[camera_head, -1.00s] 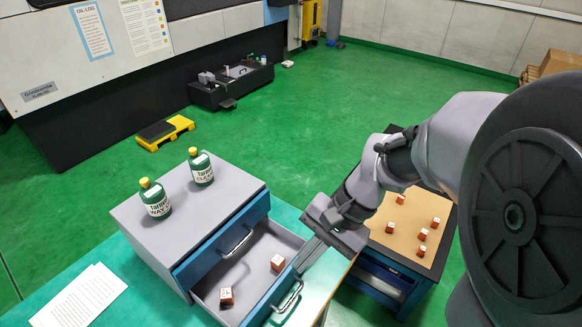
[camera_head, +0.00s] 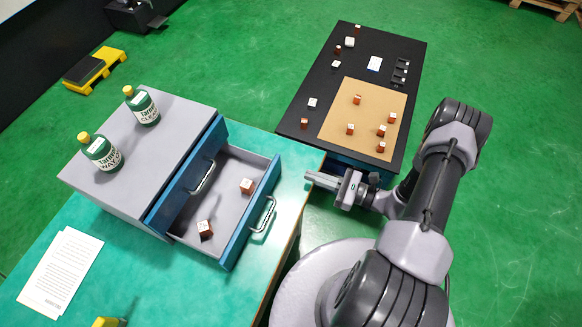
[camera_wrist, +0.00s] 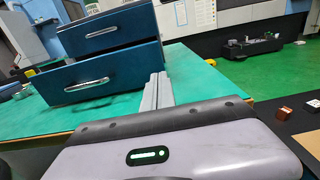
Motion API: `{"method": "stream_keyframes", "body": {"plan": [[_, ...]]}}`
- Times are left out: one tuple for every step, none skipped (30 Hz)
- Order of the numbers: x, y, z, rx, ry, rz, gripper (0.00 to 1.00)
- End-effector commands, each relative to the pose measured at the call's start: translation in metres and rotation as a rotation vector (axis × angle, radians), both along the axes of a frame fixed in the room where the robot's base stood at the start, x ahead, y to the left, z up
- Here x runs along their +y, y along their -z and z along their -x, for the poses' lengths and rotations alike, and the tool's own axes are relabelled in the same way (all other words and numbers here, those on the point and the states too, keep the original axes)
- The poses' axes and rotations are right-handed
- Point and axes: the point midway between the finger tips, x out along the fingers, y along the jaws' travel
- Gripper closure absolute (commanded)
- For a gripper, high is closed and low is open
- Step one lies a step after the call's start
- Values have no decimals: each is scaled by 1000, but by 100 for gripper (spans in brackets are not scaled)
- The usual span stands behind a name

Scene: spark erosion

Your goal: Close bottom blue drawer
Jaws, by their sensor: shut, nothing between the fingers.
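The bottom blue drawer (camera_head: 252,225) of the grey cabinet (camera_head: 150,135) stands pulled out over the green table in the head view. Two small brown blocks with white tops, one nearer (camera_head: 205,229) and one farther (camera_head: 247,186), lie inside it. The top drawer (camera_head: 187,180) is out only a little. In the wrist view the bottom drawer (camera_wrist: 120,80) is at the left, its handle facing me. My gripper (camera_head: 308,179) is shut and empty, to the right of the drawer front and apart from it; its fingers also show in the wrist view (camera_wrist: 157,80).
Two green bottles (camera_head: 142,106) (camera_head: 100,152) stand on the cabinet. Papers (camera_head: 62,272) lie on the table (camera_head: 130,262). A black bench (camera_head: 300,110) with a tan mat and several small blocks stands behind my gripper. Green floor is open beyond.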

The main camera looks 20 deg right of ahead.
Motion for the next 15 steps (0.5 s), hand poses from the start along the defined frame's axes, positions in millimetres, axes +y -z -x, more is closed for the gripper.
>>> {"method": "stream_keyframes", "body": {"plan": [[10, 2, -6, 1, -6, 1, 100], [15, 2, -10, 1, -7, 1, 100], [22, 1, -15, 1, -7, 1, 100], [27, 1, -19, 1, -7, 1, 100], [32, 1, -23, 0, -7, 1, 100], [37, 2, -28, 0, -6, 1, 100], [42, 2, -30, 0, -7, 1, 100], [45, 2, -33, 0, -5, 1, 100], [50, 2, -37, 0, -6, 1, 100], [52, 1, -39, 0, -5, 1, 100], [55, 1, -41, 0, -4, 1, 100], [57, 1, -43, 0, -4, 1, 100], [59, 1, -44, 0, -4, 1, 100], [60, 0, -45, 0, -3, 1, 100], [61, 0, -46, 0, -3, 1, 100]]}}
